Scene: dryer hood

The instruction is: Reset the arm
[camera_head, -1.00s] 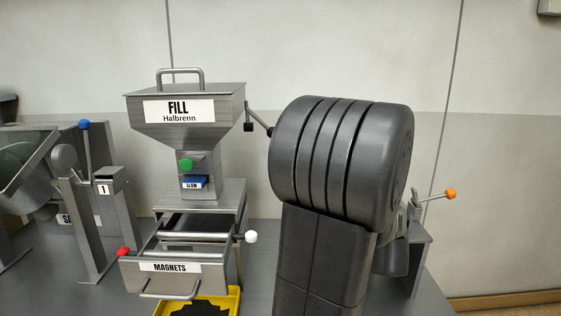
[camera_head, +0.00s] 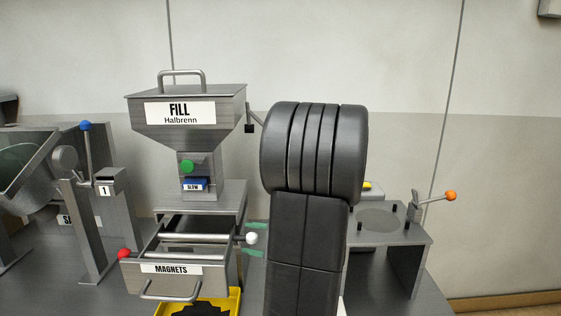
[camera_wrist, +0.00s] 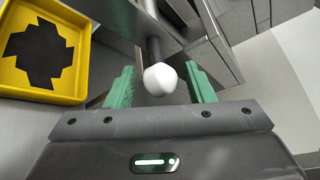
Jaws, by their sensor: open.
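My gripper (camera_wrist: 160,68) is open, with its green fingers to either side of the white ball knob (camera_wrist: 160,79) in the wrist view. A gap shows between the knob and each finger. In the head view the white knob (camera_head: 252,238) is at the right end of the MAGNETS drawer unit (camera_head: 171,269). Parts of the green fingers show just beside it, partly hidden behind my dark arm, which stands upright in the middle of the view.
The FILL hopper (camera_head: 190,130) stands above the drawer. A yellow tray (camera_head: 232,304) is below it, also in the wrist view (camera_wrist: 82,62). A metal stand (camera_head: 400,232) with an orange-knobbed lever (camera_head: 450,196) is at right. Blue-knobbed (camera_head: 86,125) machinery is at left.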

